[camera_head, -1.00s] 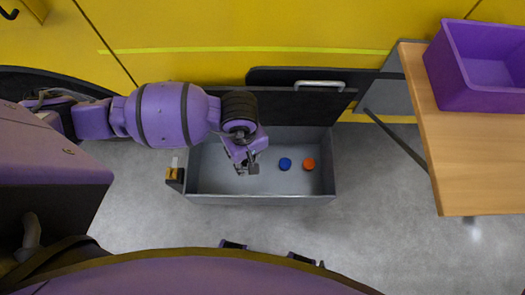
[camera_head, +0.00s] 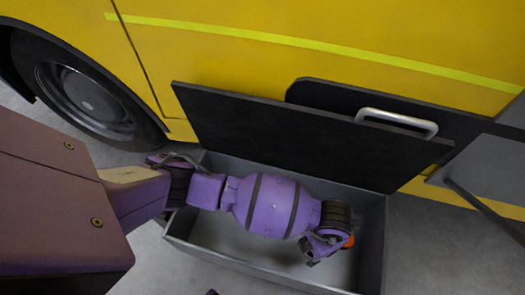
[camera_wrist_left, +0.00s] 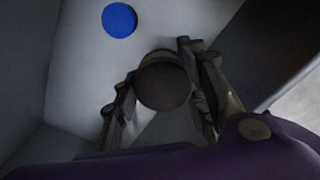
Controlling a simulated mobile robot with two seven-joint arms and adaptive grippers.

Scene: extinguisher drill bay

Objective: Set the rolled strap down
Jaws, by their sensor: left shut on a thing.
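My left gripper (camera_head: 316,256) reaches into the right part of a grey open drawer (camera_head: 376,240). In the left wrist view its two fingers are shut on a dark, round rolled strap (camera_wrist_left: 163,84). The strap's round face points at the camera, with the pale drawer floor behind it. I cannot tell whether the strap touches the floor. In the head view the strap cannot be made out. My right gripper is not seen.
A blue disc (camera_wrist_left: 120,20) lies on the drawer floor beyond the strap. An orange disc (camera_head: 349,242) shows partly behind my left wrist. A black flap (camera_head: 300,135) with a metal handle (camera_head: 396,121) stands along the drawer's far side. A yellow vehicle wall rises behind.

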